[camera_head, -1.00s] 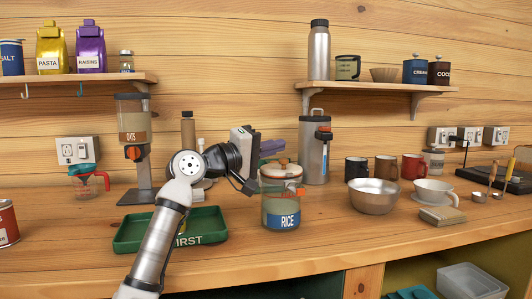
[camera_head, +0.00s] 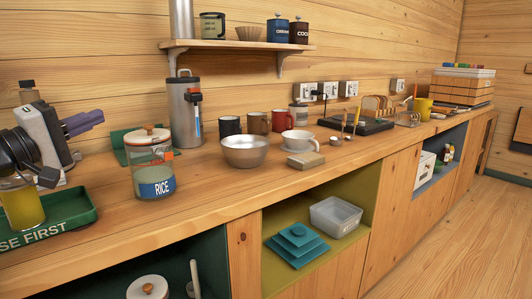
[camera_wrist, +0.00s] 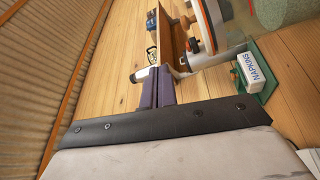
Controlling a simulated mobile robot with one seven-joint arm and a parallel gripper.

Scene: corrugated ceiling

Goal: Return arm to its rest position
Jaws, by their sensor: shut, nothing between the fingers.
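My gripper (camera_head: 82,122) is at the left edge of the head view, above the green tray and left of the rice jar. Its purple fingers are together with nothing between them; they point to the right and away from the counter front. In the wrist view the shut fingers (camera_wrist: 155,90) show against the wooden wall. Part of my dark wrist shows at the far left; the rest of my arm is out of the head view.
A lidded rice jar (camera_head: 154,165) stands on the counter near my gripper. A jar with yellow contents (camera_head: 22,205) stands on the green tray (camera_head: 75,212) below. A steel bowl (camera_head: 244,153) and steel flask (camera_head: 184,120) are farther right. A wall shelf (camera_head: 240,45) hangs above.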

